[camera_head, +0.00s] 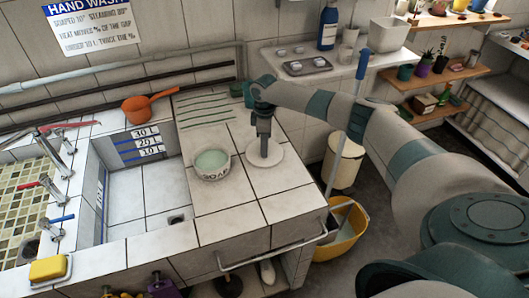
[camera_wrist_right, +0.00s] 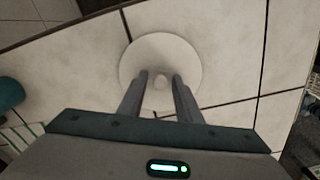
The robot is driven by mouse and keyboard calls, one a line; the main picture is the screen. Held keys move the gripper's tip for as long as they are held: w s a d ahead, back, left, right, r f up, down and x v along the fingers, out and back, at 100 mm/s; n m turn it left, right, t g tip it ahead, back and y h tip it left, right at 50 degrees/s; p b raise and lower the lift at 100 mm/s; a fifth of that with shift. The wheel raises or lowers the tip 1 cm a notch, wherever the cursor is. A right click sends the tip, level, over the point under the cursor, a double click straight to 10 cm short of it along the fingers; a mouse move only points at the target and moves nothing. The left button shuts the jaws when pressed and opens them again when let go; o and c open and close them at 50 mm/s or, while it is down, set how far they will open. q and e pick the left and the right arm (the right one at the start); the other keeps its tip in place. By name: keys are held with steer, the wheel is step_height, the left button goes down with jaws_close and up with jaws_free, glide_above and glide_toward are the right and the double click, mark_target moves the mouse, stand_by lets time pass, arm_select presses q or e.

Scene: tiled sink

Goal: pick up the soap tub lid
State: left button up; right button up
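The soap tub lid (camera_head: 274,157) is a flat white disc with a small knob. It lies on the tiled counter to the right of the soap tub (camera_head: 212,163), a white bowl marked SOAP with pale green contents. My right gripper (camera_head: 264,151) points down over the lid. In the right wrist view, the lid (camera_wrist_right: 160,50) lies under the fingertips (camera_wrist_right: 160,77). The two fingers are apart, one on each side of the knob, with a gap visible on both sides. My left gripper is not in view.
An orange pan (camera_head: 138,108) sits at the back, beside the sink basin (camera_head: 125,208). A blue-handled pole (camera_head: 353,95) and a yellow bucket (camera_head: 343,236) stand right of the counter. A yellow sponge (camera_head: 48,267) is at front left. The counter in front of the lid is clear.

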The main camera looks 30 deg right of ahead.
jaws_close()
stand_by(0.4)
steer(key=shift+r+b, duration=0.35)
steer(key=shift+r, duration=0.2)
steer(key=r, duration=0.1)
steer(key=r+b, duration=0.1)
steer(key=r, duration=0.1)
steer(key=shift+s+d+r, duration=0.1)
steer(key=shift+s+d, duration=0.2)
steer(key=shift+s, duration=0.05)
steer(key=s+d+r+b, duration=0.3)
steer(key=s+d+r, duration=0.3)
steer(key=s, duration=0.3)
steer(key=shift+r, duration=0.35)
steer(key=shift+w, duration=0.1)
